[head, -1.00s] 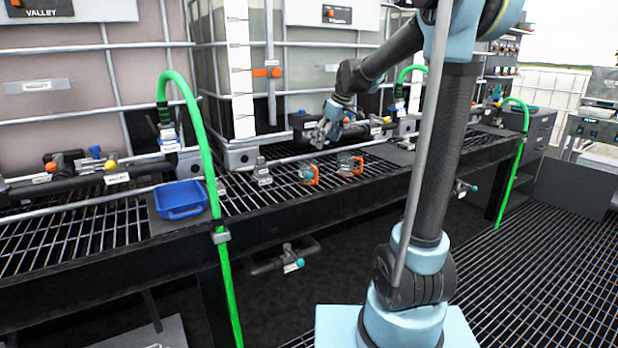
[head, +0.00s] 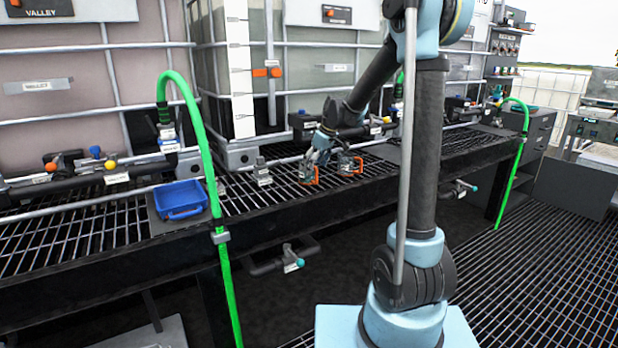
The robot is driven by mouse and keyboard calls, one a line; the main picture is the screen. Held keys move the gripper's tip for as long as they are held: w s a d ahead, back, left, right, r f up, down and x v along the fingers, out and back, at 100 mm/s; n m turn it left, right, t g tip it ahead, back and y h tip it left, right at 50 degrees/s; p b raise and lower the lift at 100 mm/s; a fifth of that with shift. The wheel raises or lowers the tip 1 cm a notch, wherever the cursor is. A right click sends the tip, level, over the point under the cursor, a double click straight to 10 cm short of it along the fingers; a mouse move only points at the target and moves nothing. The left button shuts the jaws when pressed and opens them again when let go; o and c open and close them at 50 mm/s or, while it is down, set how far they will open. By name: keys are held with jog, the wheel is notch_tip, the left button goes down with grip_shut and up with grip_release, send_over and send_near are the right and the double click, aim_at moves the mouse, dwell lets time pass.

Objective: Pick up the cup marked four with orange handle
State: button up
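Two clear cups with orange handles stand side by side on the black grated bench. The left cup (head: 314,178) is partly hidden by my gripper, and the right cup (head: 348,165) stands just right of it. The number marks on the cups are too small to read. My gripper (head: 310,163) is lowered at the left cup, its fingers pointing down over or around it. Whether the fingers touch the cup or are closed is too small to tell.
A blue tray (head: 181,199) sits on the bench at the left. A green hose (head: 200,130) arches up beside it. Grey fittings (head: 262,172) stand left of the cups. Dark pipes with valves (head: 300,122) run along the back, before large tanks.

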jog(key=shift+x, duration=2.55)
jog(key=shift+w, duration=0.1)
jog(key=shift+r, duration=0.1)
jog(key=c, duration=1.4)
